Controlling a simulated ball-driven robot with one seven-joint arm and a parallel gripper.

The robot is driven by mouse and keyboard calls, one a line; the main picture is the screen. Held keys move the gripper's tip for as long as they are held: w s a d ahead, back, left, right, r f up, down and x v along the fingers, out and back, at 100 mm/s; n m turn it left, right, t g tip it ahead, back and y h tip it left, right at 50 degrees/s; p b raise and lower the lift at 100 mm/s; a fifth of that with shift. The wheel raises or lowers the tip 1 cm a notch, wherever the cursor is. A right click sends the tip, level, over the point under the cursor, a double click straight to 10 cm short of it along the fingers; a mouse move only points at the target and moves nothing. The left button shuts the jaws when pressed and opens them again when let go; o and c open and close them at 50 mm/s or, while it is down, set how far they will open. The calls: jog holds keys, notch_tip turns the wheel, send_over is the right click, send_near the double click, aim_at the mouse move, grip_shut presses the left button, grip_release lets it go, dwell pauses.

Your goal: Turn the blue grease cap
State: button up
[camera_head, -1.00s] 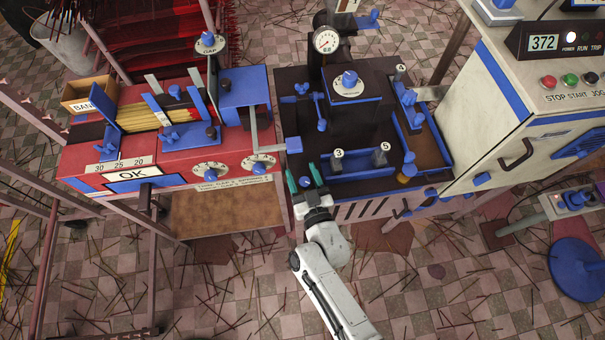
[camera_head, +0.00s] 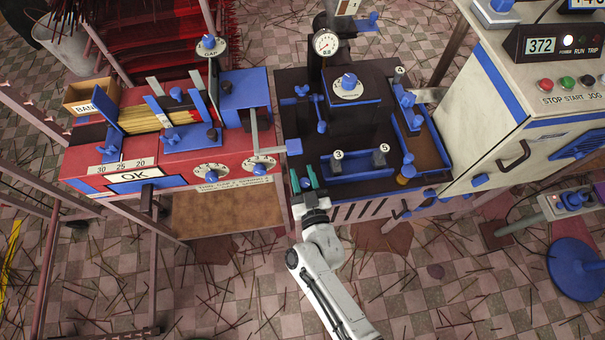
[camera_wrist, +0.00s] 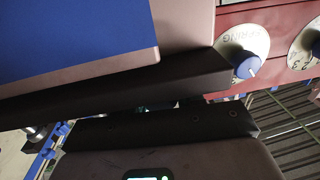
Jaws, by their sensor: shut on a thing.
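The blue grease cap (camera_head: 305,183) is a small round knob at the front left corner of the dark machine, low on its front side. My gripper (camera_head: 304,180) has its two green-tipped fingers on either side of the cap and is shut on it. The fingers hide part of the cap. In the wrist view, dark bars and a grey body fill the near part, and I cannot make out the cap there.
The dark machine (camera_head: 345,190) carries numbered blue parts and a gauge (camera_head: 326,43). Left is a red machine (camera_head: 225,172) with dials; its blue spring knob (camera_wrist: 247,65) shows in the wrist view. A pale cabinet (camera_head: 490,115) stands right. Sticks litter the floor.

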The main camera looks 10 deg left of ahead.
jog(key=shift+r+h, duration=0.15)
jog(key=shift+h, duration=0.15)
jog(key=shift+d+m+t+h+p, duration=0.1)
jog(key=shift+m+t+h+p, duration=0.3)
jog(key=shift+m+h+p, duration=0.55)
jog(key=m+h, duration=0.1)
jog(key=h, duration=0.1)
jog(key=m+h, duration=0.1)
jog(key=h, duration=0.1)
jog(key=shift+d+f+m+h+b, duration=0.1)
jog(key=shift+f+m+h+b, duration=0.15)
jog(key=shift+m+b, duration=0.1)
jog(key=m+h, duration=0.1)
jog(key=m+h+b, duration=0.1)
jog(key=h, duration=0.1)
jog(key=m+h+b, duration=0.1)
jog(key=h, duration=0.1)
jog(key=shift+d, duration=0.3)
jog(key=shift+s+d+m+g+h+b, duration=0.1)
jog(key=shift+d+m+g+h+b, duration=0.05)
jog(key=shift+m+g+h+b, duration=0.55)
jog(key=shift+d+m+g+h+b, duration=0.1)
jog(key=shift+m+g+h+b, duration=0.15)
jog(key=shift+m+h, duration=0.45)
jog(key=shift+r+h, duration=0.1)
jog(key=shift+h, duration=0.2)
jog(key=o, duration=1)
jog(key=shift+c, duration=0.2)
